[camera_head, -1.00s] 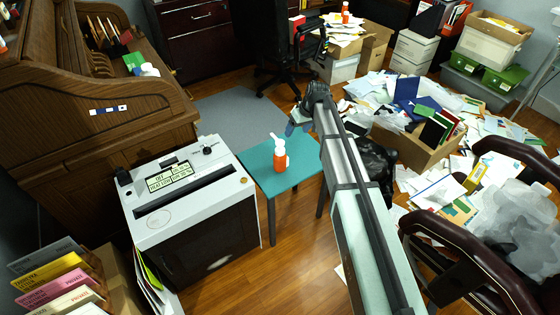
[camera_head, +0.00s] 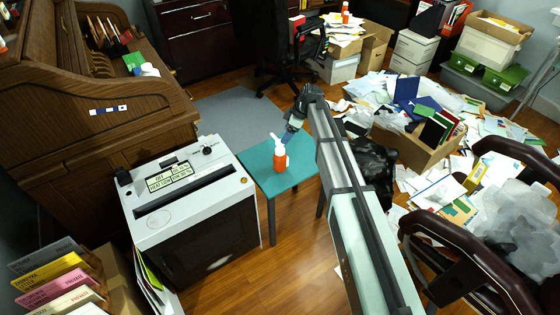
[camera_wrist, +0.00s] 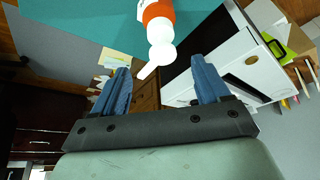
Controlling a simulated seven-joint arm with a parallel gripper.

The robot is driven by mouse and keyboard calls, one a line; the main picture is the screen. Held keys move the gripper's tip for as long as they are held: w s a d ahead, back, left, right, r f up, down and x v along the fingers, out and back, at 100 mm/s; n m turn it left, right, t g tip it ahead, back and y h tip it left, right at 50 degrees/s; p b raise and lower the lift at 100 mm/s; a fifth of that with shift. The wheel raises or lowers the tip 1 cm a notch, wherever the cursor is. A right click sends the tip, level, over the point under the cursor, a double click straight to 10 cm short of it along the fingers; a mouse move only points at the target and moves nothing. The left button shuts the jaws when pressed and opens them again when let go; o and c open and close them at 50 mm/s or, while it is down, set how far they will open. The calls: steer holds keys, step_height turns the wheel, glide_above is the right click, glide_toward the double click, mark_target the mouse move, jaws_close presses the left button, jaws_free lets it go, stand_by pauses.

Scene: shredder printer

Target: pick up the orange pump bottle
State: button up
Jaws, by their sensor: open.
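The orange pump bottle (camera_head: 280,158) with a white pump top stands upright on a small teal table (camera_head: 262,177). My gripper (camera_head: 287,136) is just behind and slightly right of the bottle's pump in the head view; whether it touches cannot be told there. In the wrist view the bottle (camera_wrist: 158,27) shows at the top middle, its white pump pointing down into the picture. The two blue fingers of my gripper (camera_wrist: 163,82) are spread apart with nothing held between them, and the pump nozzle reaches near the gap between their tips.
A white shredder-like machine (camera_head: 187,185) stands directly left of the table. A black office chair (camera_head: 290,50) is behind. A wooden roll-top desk (camera_head: 95,95) is at left. Papers and boxes (camera_head: 420,145) cover the floor at right.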

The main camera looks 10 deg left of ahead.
mark_target(278, 149)
steer(key=x, duration=1)
steer(key=shift+s+f, duration=0.2)
steer(key=shift+f, duration=0.05)
jaws_close()
stand_by(0.5)
